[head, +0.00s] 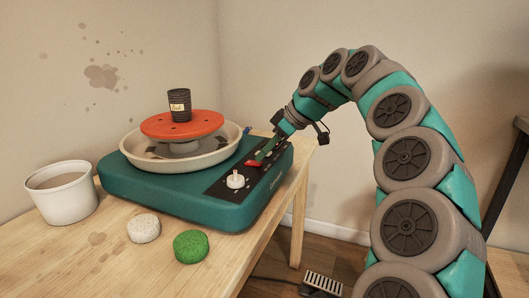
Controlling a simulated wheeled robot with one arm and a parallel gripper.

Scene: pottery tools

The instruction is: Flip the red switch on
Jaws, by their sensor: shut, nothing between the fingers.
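A teal pottery wheel (170,200) stands on the wooden table, with a black control panel on its right side. The red switch (252,163) is on that panel, behind the white knob (235,181). My gripper (262,156) is shut and empty, reaching down from the upper right. Its tip is at or just above the switch; I cannot tell whether they touch. The tip partly covers the switch, and I cannot tell which way it is set.
The wheel's cream basin (135,158) surrounds an orange-red disc (160,126) carrying a dark labelled cup (179,104). A white bucket (62,195), a speckled sponge (143,228) and a green sponge (191,247) sit on the table (120,275). A pedal (321,284) lies on the floor.

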